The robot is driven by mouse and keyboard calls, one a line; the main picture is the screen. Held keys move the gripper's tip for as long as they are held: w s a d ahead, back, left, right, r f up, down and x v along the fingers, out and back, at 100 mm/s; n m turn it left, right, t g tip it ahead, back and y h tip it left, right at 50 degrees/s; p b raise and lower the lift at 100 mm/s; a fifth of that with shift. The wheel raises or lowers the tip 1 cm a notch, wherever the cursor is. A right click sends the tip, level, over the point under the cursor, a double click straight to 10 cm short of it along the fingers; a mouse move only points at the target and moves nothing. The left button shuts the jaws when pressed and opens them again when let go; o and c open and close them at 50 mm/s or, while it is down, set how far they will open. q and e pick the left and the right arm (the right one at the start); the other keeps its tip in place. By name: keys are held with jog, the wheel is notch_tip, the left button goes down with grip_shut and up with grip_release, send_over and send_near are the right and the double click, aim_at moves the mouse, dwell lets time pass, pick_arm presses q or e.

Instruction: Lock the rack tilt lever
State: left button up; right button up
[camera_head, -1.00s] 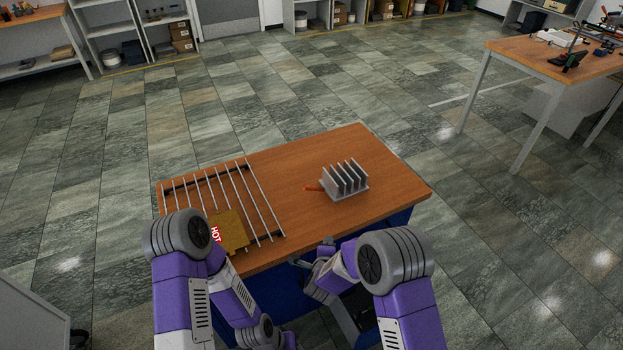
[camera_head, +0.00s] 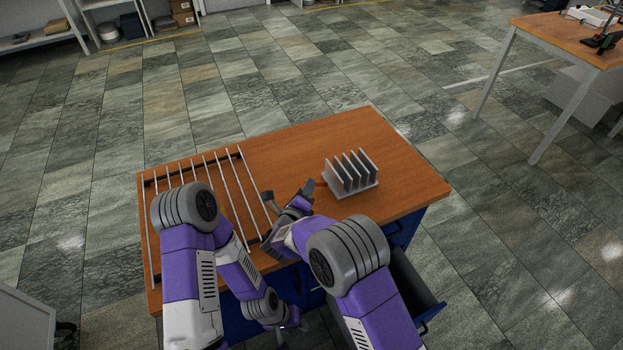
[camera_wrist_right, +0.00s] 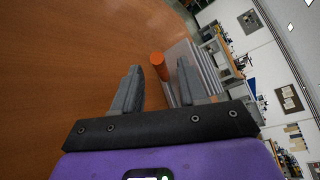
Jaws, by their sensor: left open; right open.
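The grey rack (camera_head: 351,178) with several upright fins stands on the right half of the wooden table. Its orange lever (camera_wrist_right: 158,66) sticks out from its side in the right wrist view; it is mostly hidden in the head view. My right gripper (camera_head: 288,192) is open and empty above the table, left of the rack. In the right wrist view the fingers (camera_wrist_right: 160,82) point toward the rack, with the lever ahead of the gap between them, apart from both. My left gripper (camera_head: 288,322) is low near the table's front; its fingers are hard to make out.
A wire grid (camera_head: 200,175) lies on the left of the wooden table (camera_head: 290,145), partly behind my left arm. A drawer (camera_head: 418,302) stands open below the front right. The tabletop behind and right of the rack is clear.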

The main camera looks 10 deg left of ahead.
jog(key=shift+b+x, duration=0.3)
jog(key=shift+x, duration=2.5)
grip_shut()
